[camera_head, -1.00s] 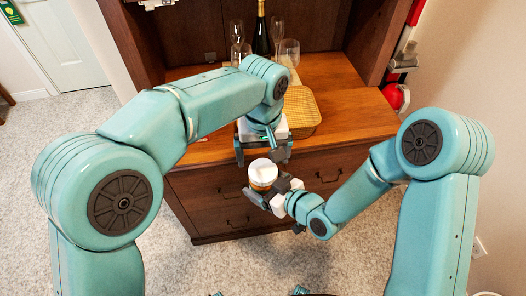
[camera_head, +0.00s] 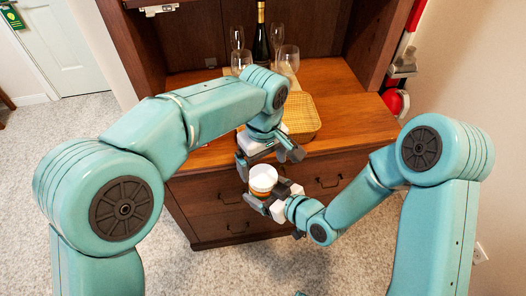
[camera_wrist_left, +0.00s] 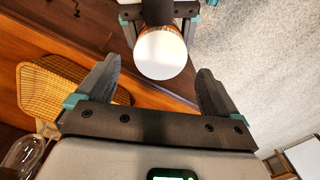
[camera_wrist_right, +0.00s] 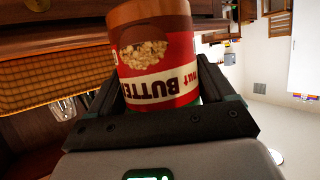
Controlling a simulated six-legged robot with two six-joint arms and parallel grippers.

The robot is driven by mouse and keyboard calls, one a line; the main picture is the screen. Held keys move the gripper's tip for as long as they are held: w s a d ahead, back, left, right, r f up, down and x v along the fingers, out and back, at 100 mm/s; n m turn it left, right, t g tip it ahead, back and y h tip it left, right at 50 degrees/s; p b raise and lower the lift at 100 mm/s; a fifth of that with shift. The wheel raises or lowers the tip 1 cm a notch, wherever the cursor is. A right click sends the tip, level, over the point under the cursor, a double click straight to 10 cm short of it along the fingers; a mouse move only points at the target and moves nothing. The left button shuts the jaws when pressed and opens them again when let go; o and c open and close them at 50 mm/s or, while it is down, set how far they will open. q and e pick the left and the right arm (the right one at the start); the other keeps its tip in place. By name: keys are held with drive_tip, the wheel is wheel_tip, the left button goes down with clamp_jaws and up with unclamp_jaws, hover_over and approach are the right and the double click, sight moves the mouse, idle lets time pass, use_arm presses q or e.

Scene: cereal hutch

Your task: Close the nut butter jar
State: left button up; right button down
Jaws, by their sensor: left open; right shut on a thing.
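The nut butter jar (camera_head: 263,187) is upright in front of the hutch, with a flat white top (camera_head: 263,175). Its red label (camera_wrist_right: 160,70) appears upside down in the right wrist view, with a brown band at the picture's top. My right gripper (camera_head: 268,200) is shut around the jar's body from the right. My left gripper (camera_head: 268,158) is open and empty, just above and behind the jar. In the left wrist view the white top (camera_wrist_left: 160,52) lies beyond and between the open fingers, apart from them. I cannot tell how tightly the top sits.
The wooden hutch (camera_head: 350,115) stands behind the arms. On its counter are a wicker basket (camera_head: 302,112), a dark bottle (camera_head: 260,45) and several glasses (camera_head: 288,58). Carpeted floor (camera_head: 200,270) is free in front.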

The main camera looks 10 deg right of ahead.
sight(263, 175)
use_arm(q)
drive_tip(key=shift+f, duration=2.2)
drive_tip(key=c, duration=1.1)
drive_tip(key=m, duration=0.6)
drive_tip(key=shift+m, duration=0.3)
drive_tip(key=o, duration=1.2)
drive_tip(key=shift+r, duration=0.15)
